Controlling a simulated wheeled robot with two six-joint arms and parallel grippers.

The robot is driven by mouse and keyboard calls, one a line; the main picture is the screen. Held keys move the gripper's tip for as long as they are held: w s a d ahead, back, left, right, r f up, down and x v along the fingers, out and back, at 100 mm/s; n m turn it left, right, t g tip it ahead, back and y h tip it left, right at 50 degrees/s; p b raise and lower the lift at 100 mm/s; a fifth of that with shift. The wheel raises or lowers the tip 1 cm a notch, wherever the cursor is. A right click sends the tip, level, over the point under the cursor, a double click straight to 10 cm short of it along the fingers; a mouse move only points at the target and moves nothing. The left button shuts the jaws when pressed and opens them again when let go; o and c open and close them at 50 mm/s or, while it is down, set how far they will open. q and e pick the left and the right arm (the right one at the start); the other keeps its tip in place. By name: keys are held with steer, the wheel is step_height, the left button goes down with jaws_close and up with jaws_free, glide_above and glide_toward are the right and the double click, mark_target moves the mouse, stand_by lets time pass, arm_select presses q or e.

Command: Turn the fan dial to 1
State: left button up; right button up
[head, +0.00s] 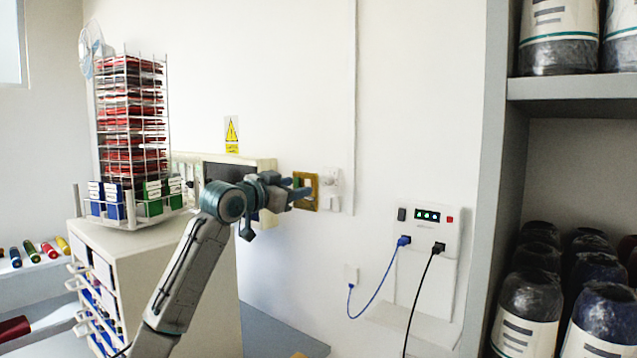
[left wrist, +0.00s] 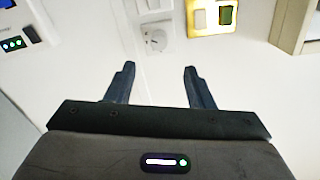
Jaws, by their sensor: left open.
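The fan dial is a small round white knob on a white wall plate (head: 331,181), just right of a brass-coloured switch plate (head: 313,180). In the left wrist view the dial (left wrist: 157,40) lies beyond the gap between my fingertips, apart from them. Its markings and setting are too small to read. My left gripper (head: 301,189) is open and empty, pointing at the wall, and its fingers partly cover the switch plate in the head view. It also shows in the left wrist view (left wrist: 159,70). My right gripper is not in view.
A swatch rack (head: 130,120) stands on a white drawer cabinet (head: 130,250) at left, with a small fan (head: 92,50) behind. A wall box (head: 433,225) with plugged cables hangs to the right. A grey shelf (head: 570,88) with jars bounds the right side.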

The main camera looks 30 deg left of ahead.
mark_target(324, 182)
arm_select(q)
steer(key=w+p, duration=0.1)
steer(key=w, duration=0.2)
steer(key=w+p, duration=0.2)
steer(key=w, duration=0.1)
steer(key=w+p, duration=0.1)
steer(key=w, duration=0.2)
steer(key=shift+d+r, duration=0.1)
steer(key=shift+d, duration=0.3)
steer(key=shift+w+p, duration=0.35)
steer(key=shift+w, duration=0.1)
steer(key=c, duration=1)
